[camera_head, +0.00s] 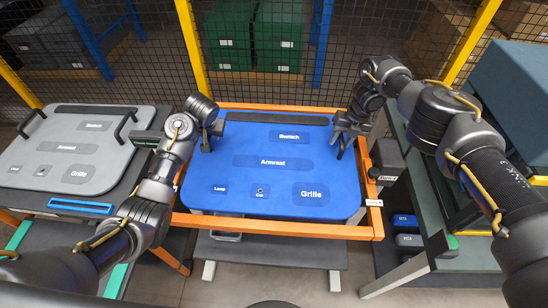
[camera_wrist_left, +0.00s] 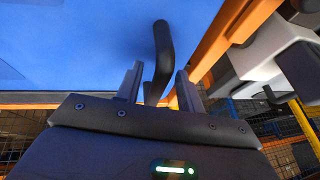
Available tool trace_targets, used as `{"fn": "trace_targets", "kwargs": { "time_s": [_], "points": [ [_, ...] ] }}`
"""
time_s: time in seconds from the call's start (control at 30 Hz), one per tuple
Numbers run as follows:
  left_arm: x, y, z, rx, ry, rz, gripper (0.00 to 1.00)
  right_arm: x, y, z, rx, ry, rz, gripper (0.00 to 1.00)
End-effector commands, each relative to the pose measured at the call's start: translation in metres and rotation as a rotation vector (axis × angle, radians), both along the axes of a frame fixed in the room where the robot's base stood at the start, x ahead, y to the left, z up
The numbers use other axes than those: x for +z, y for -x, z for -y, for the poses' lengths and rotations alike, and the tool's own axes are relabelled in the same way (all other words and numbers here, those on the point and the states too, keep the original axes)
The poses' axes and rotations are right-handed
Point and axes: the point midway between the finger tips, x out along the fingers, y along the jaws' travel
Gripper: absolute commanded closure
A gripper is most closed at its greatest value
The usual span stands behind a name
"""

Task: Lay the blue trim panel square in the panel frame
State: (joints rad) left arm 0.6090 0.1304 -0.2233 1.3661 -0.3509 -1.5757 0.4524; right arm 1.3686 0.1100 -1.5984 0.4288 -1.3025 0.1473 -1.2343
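The blue trim panel (camera_head: 270,178) lies within the outline of the orange panel frame (camera_head: 275,227), label side up. Its edges look roughly parallel to the rails; I cannot tell whether it is fully seated. My left gripper (camera_head: 211,138) is at the panel's far left edge. In the left wrist view, its fingers (camera_wrist_left: 160,88) stand apart with a dark curved handle (camera_wrist_left: 162,45) between them, with visible gaps. My right gripper (camera_head: 348,142) is at the panel's far right edge, its fingers spread; the handle there is mostly hidden.
A grey panel (camera_head: 75,150) with dark handles lies on a stand at the left. A dark rack (camera_head: 430,215) with bins and a large blue-grey block (camera_head: 515,100) stands at the right. A mesh fence with yellow posts (camera_head: 191,45) closes off the back.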

Motion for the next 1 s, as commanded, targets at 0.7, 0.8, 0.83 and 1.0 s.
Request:
{"fn": "trace_targets", "kwargs": {
  "time_s": [0.7, 0.8, 0.83, 1.0],
  "points": [
    [0.063, 0.026, 0.013, -0.001, 0.001, 0.001, 0.62, 0.0, 0.0, 0.0, 0.0, 0.0, 0.0, 0.62],
    [0.067, 0.028, 0.013, -0.001, 0.0, 0.0, 0.62, 0.0, 0.0, 0.0, 0.0, 0.0, 0.0, 0.62],
    [0.068, 0.028, 0.013, 0.0, 0.0, -0.001, 0.62, 0.0, 0.0, 0.0, 0.0, 0.0, 0.0, 0.62],
    [0.068, 0.028, 0.013, 0.0, 0.0, -0.001, 0.62, 0.006, 0.0, 0.002, -0.002, -0.001, 0.0, 0.62]
  ]
}}
